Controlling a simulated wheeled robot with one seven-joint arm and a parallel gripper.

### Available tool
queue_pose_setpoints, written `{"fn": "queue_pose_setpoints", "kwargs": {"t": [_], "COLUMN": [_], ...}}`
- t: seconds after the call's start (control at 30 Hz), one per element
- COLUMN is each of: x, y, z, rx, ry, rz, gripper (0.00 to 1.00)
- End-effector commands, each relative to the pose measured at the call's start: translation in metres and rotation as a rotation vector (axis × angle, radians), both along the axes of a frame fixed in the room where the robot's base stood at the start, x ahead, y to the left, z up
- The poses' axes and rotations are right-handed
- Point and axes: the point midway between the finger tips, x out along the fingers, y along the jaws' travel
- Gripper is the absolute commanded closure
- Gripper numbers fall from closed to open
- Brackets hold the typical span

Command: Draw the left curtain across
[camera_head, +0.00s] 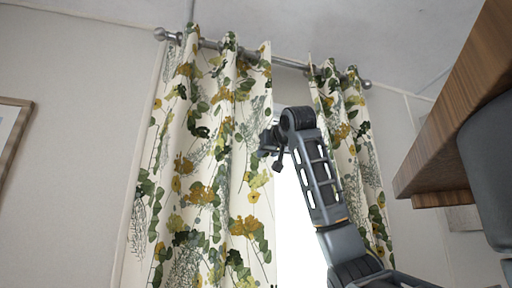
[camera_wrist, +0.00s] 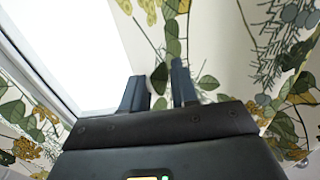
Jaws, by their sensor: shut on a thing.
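The left curtain (camera_head: 205,170), cream with green and yellow floral print, hangs from a metal rod (camera_head: 285,62) and covers the left part of the window. My gripper (camera_head: 266,148) is at its right edge, shut on the fabric. In the wrist view my gripper (camera_wrist: 162,85) shows its two fingers against the left curtain (camera_wrist: 225,45), with the bright window beside it. The right curtain (camera_head: 352,150) hangs at the right end of the rod, partly behind my arm. The fingertips are small and partly hidden in the head view.
The bright window (camera_head: 292,215) shows between the curtains. A wooden cabinet (camera_head: 450,120) juts in at the upper right. A framed picture (camera_head: 14,135) hangs on the left wall. My arm reaches up in front of the window and right curtain.

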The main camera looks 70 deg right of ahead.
Motion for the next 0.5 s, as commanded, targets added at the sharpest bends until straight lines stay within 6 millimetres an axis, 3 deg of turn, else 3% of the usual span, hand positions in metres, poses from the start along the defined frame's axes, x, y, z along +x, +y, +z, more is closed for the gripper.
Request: {"fn": "queue_pose_setpoints", "kwargs": {"t": [0.23,0.5], "x": [-0.032,-0.04], "y": [-0.027,-0.033], "z": [0.002,0.001], "rx": [-0.002,-0.004], "ry": [-0.006,-0.005], "rz": [-0.004,-0.005], "gripper": [1.0,1.0]}}
